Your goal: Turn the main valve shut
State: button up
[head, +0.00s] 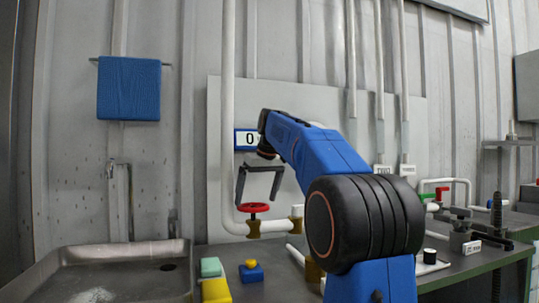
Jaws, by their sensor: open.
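A red round valve wheel (254,207) sits on a brass body (254,229) in the thick white pipe (228,120), low on the wall left of my arm. I take it as the main valve. My gripper (256,200) is open and points down just above the wheel, with one dark finger at its left and one at its right. I cannot tell whether the fingers touch the wheel. My arm hides part of the wall and bench behind it.
A metal sink (120,250) stands at left under a tap (119,170). Sponges (215,290) and a blue block with a yellow knob (251,271) lie on the bench. At right are a green handle (425,196), a red handle (441,191) and a vise (461,240).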

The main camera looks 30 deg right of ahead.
jog(key=shift+x, duration=1.2)
jog(key=shift+d+n, duration=0.15)
jog(key=shift+n, duration=0.35)
jog(key=shift+r+n+y, duration=0.25)
jog(key=shift+n+y, duration=0.05)
jog(key=shift+y, duration=0.1)
jog(key=a+v, duration=0.1)
jog(key=v, duration=1.6)
jog(key=shift+d, duration=0.35)
jog(key=shift+s, duration=0.2)
